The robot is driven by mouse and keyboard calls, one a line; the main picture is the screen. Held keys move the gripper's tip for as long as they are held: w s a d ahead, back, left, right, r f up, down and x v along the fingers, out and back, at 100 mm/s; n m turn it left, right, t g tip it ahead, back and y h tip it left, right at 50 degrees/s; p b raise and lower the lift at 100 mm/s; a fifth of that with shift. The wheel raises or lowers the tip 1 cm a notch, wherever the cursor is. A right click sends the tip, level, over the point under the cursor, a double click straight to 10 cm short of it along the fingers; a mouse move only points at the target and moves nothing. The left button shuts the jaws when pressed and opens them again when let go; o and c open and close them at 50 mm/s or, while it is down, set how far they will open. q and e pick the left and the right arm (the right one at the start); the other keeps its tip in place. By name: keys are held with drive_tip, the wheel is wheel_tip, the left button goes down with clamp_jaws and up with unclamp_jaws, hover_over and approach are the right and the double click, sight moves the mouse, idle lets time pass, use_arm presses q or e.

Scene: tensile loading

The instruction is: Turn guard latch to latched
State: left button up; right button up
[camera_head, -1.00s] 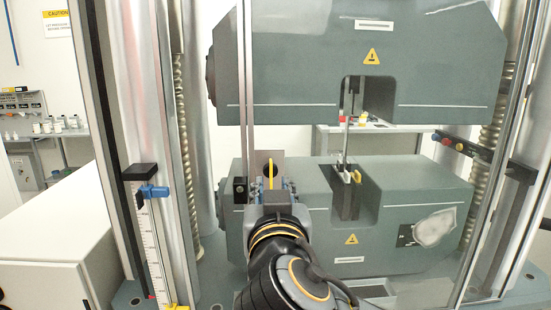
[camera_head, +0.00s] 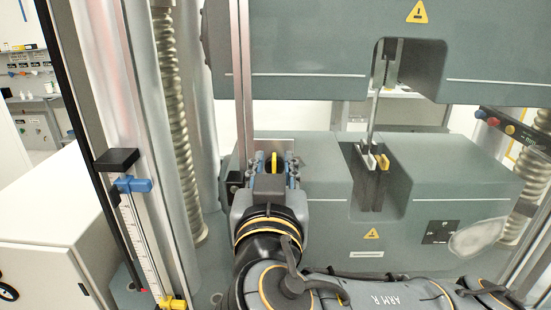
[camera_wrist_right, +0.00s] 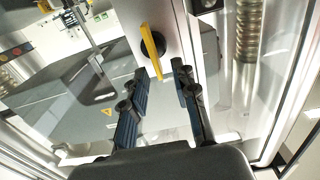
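The guard latch is a yellow handle (camera_head: 274,162) on a black round base, on a grey metal plate at the left of the machine. The handle stands about upright in the head view. In the right wrist view the yellow handle (camera_wrist_right: 151,50) and its black base show at the top centre. My right gripper (camera_head: 273,164) is open at the latch, with one blue-black finger on each side. In the right wrist view the handle's lower end shows between the fingertips of my right gripper (camera_wrist_right: 161,70); I cannot tell whether they touch. My left gripper is out of view.
The grey lower machine block (camera_head: 452,180) stands right of the latch, with a thin upright specimen (camera_head: 374,118) in its slot. Clear guard panels and metal posts frame the front. A scale with a blue clamp (camera_head: 133,185) stands at the left.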

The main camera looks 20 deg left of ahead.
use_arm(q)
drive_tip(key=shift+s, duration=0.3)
use_arm(e)
drive_tip(key=shift+s, duration=0.15)
drive_tip(key=shift+c, duration=0.2)
clamp_jaws()
